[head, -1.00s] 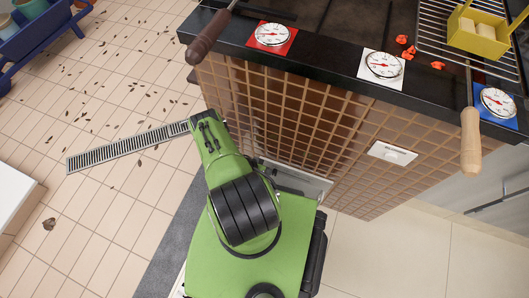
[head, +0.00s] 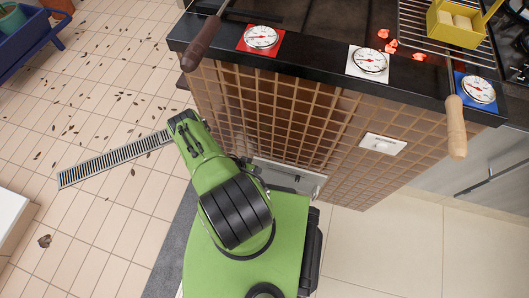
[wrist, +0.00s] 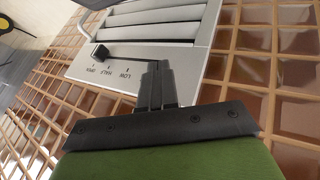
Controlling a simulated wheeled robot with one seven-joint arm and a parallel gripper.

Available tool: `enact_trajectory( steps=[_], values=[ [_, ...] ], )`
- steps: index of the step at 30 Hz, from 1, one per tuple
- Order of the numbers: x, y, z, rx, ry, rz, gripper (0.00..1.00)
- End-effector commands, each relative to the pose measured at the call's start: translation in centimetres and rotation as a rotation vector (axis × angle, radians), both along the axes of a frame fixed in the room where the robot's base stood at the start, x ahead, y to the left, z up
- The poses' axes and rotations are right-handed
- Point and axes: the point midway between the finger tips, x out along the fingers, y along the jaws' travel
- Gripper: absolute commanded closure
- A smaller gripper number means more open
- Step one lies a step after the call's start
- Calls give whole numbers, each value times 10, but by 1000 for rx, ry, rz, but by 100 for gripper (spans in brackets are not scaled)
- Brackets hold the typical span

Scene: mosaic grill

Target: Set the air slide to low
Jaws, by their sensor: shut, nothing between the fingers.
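The HALF and LOW labels lie to the right. My gripper (wrist: 156,68) is shut and empty, its fingertips just right of LOW, over the slot's right part and apart from the knob. Whether the tips touch the panel is unclear. In the head view my arm hides the gripper; a metal panel (head: 290,180) shows partly beside it.
The tiled grill wall (head: 330,140) rises under a dark counter edge (head: 300,70) with several round gauges. A wooden handle (head: 456,127) and a dark handle (head: 202,43) overhang that edge. A white plate (head: 382,143) sits on the wall. Floor at left is mostly open.

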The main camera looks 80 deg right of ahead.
Motion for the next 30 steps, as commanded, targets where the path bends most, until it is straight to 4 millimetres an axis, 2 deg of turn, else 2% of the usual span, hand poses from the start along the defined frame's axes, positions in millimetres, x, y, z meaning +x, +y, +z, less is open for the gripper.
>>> enact_trajectory(
  steps=[1,6,15,17,18,20,23,24,26,27,29,30],
  values=[
    [7,4,19,-1,1,2,100],
    [24,16,43,1,2,1,100],
    [29,19,48,-1,0,0,100],
    [39,15,55,0,-9,10,100],
    [52,10,64,2,-18,24,100],
    [81,0,87,10,-41,58,100],
    [140,-10,144,41,-89,142,100],
    [162,-10,168,56,-108,182,100],
    [193,-6,207,81,-137,246,100],
    [212,-1,235,98,-157,293,100],
    [237,10,276,124,-187,365,100],
    [252,20,304,143,-208,419,100]
  ],
)
